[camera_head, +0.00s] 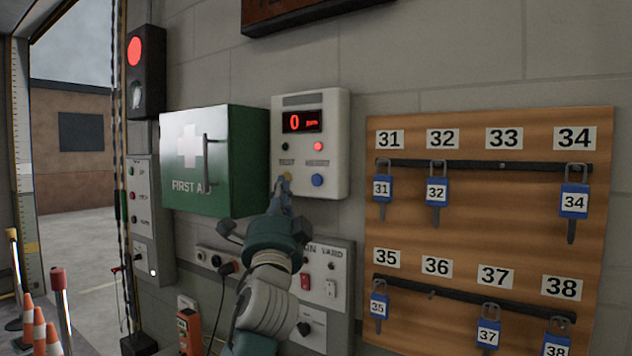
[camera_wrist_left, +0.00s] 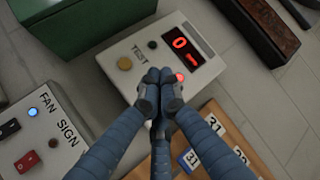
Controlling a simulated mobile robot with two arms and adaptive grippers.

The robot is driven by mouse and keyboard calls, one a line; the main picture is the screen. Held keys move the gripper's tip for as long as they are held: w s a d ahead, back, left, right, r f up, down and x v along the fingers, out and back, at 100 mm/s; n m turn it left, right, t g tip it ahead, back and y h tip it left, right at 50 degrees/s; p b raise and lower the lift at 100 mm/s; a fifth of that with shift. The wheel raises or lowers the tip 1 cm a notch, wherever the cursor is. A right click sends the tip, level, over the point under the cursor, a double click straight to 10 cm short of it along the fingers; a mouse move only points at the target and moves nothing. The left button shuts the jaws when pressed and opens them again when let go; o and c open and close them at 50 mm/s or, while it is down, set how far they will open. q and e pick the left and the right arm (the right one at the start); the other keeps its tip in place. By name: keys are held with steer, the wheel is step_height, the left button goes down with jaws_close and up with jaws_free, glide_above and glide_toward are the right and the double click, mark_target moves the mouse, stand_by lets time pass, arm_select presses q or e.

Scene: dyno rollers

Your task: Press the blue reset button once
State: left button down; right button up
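The blue button (camera_head: 317,180) is at the lower right of a white wall box (camera_head: 337,151) with a red display reading 0. A yellow button (camera_head: 287,176) sits to its left, under a label that reads TEST in the left wrist view. My left gripper (camera_head: 284,187) is in front of the box's lower left, just below the yellow button and left of the blue one. In the left wrist view its fingertips (camera_wrist_left: 160,77) are together and empty, over the box (camera_wrist_left: 118,53). They hide the blue button there. Contact cannot be told. My right gripper is not in view.
A green first-aid cabinet (camera_head: 245,160) juts out left of the box. A wooden key board (camera_head: 470,245) with blue-tagged keys hangs to the right. A switch panel (camera_head: 338,263) is below. A red light (camera_head: 135,51) glows at the far left.

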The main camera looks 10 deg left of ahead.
mark_target(317, 180)
arm_select(q)
steer(key=w+d+b, duration=0.1)
steer(key=w, duration=0.1)
steer(key=w+d+b, duration=0.1)
steer(key=w+b, duration=0.1)
steer(key=w, duration=0.1)
steer(key=w+d+b, duration=0.1)
steer(key=w, duration=0.2)
steer(key=shift+w, duration=0.15)
stand_by(1.3)
steer(key=shift+b, duration=0.3)
steer(key=shift+w+d, duration=0.15)
steer(key=shift+w, duration=0.25)
